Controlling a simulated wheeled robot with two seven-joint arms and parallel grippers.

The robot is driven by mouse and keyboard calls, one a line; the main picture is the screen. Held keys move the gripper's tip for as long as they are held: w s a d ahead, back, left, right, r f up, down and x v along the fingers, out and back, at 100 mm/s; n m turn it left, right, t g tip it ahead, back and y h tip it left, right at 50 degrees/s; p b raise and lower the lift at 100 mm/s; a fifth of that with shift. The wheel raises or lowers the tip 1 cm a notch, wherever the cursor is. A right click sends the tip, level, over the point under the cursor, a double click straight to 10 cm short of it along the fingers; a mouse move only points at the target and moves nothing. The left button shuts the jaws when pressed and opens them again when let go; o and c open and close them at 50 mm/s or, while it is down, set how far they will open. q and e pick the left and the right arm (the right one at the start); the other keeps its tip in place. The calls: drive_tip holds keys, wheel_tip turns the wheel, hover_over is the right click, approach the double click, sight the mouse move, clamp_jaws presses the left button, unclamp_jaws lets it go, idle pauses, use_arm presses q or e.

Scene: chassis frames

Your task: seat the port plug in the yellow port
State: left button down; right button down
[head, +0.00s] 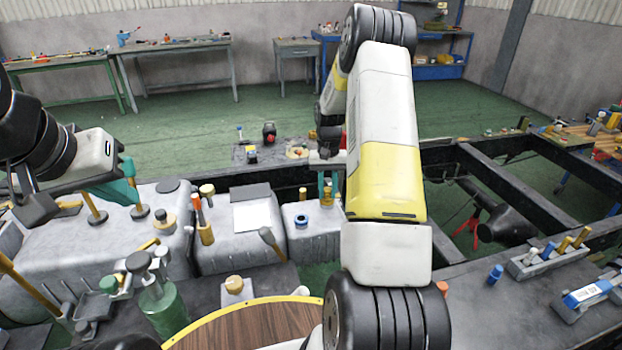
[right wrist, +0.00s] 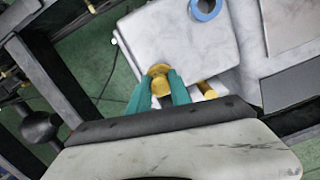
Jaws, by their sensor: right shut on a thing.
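My right gripper (right wrist: 160,90) is shut on a brass-yellow plug (right wrist: 161,86), held between its teal fingertips. In the head view, the right gripper (head: 326,186) is partly hidden behind my forearm, over the right end of a pale grey block (head: 314,241). A yellow disc-like end (right wrist: 158,69) shows just beyond the fingertips; I cannot tell whether it is the plug's end or the yellow port. A blue ring port (right wrist: 205,9) is on the same block, and also shows in the head view (head: 300,221). My left gripper (head: 128,182) appears open and empty at the left.
A brass cylinder (right wrist: 207,90) lies close to the right finger in the wrist view. A dark frame rail (head: 470,150) runs behind. A round wooden top (head: 250,328) is in front.

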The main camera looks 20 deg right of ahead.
drive_tip(key=shift+f, duration=0.15)
drive_tip(key=c, duration=1.2)
unclamp_jaws()
drive_tip(key=s+a+r+t, duration=0.1)
drive_tip(key=a+r, duration=0.1)
drive_tip(key=r, duration=0.8)
drive_tip(key=s+a+r+t, duration=0.1)
drive_tip(key=s+a+r, duration=0.1)
drive_tip(key=r, duration=0.9)
drive_tip(key=shift+s+a+r+n+t+y, duration=0.3)
drive_tip(key=shift+s+a+r+n+t, duration=0.9)
drive_tip(key=shift+s, duration=2.9)
drive_tip(key=shift+s+a+r+t+y, duration=0.3)
drive_tip(key=shift+s+a+r+t, duration=0.35)
drive_tip(key=shift+s+a+r, duration=2.4)
drive_tip(key=shift+s+a+f+n+t+y, duration=0.1)
drive_tip(key=shift+s+a+n+t+y, duration=0.5)
drive_tip(key=shift+s, duration=4.5)
